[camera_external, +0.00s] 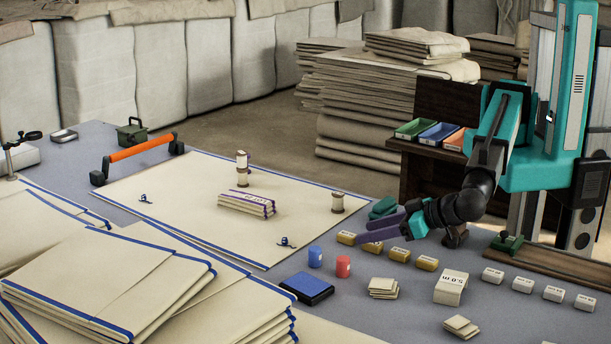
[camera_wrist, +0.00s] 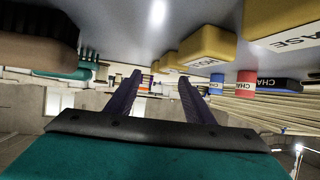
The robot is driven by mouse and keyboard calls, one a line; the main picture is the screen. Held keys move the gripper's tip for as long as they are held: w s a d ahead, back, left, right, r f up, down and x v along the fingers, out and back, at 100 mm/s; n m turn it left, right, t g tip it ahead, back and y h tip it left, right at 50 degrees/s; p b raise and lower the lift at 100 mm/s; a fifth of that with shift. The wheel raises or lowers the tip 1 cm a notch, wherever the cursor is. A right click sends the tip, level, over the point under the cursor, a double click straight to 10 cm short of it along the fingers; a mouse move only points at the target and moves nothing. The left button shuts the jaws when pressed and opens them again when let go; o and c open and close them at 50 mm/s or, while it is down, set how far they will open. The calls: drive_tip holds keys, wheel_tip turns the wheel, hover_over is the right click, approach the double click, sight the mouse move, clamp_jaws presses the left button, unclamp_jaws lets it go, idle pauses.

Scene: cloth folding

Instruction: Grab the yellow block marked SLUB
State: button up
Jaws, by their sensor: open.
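A row of small yellow blocks lies on the grey table in the external view. The leftmost block (camera_external: 346,238) and the one beside it (camera_external: 373,247) are by my fingertips; two more (camera_external: 400,254) (camera_external: 427,263) run to the right. I cannot read SLUB on any of them. In the wrist view the near blocks read partly "HOL" (camera_wrist: 208,43) and "ASE" (camera_wrist: 290,22); smaller yellow blocks (camera_wrist: 169,61) lie farther off. My gripper (camera_external: 364,230) has two purple fingers, apart and empty, low over the row. Its fingers also show in the wrist view (camera_wrist: 160,78).
Blue (camera_external: 315,256) and red (camera_external: 343,266) cylinders and a blue ink pad (camera_external: 307,288) lie left of the row. White blocks (camera_external: 492,275) lie to the right. A teal-handled item (camera_external: 383,207) is just behind my fingers. Folded cloth stacks (camera_external: 110,280) fill the left front.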

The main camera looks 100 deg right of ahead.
sight(348, 234)
drive_tip(key=shift+r+p+x, duration=0.15)
drive_tip(key=shift+p+x, duration=0.15)
drive_tip(key=shift+x, duration=0.7)
drive_tip(key=shift+r+p+x, duration=0.1)
drive_tip(key=shift+p+x, duration=0.2)
drive_tip(key=shift+x, duration=0.7)
drive_tip(key=shift+w+d+f, duration=0.3)
drive_tip(key=shift+w+d, duration=0.15)
drive_tip(key=shift+w, duration=0.05)
drive_tip(key=shift+c, duration=0.2)
drive_tip(key=c, duration=1.2)
drive_tip(key=shift+o, duration=0.2)
drive_tip(key=shift+r, duration=0.1)
wheel_tip(348, 234, up, 10)
drive_tip(key=b, duration=0.1)
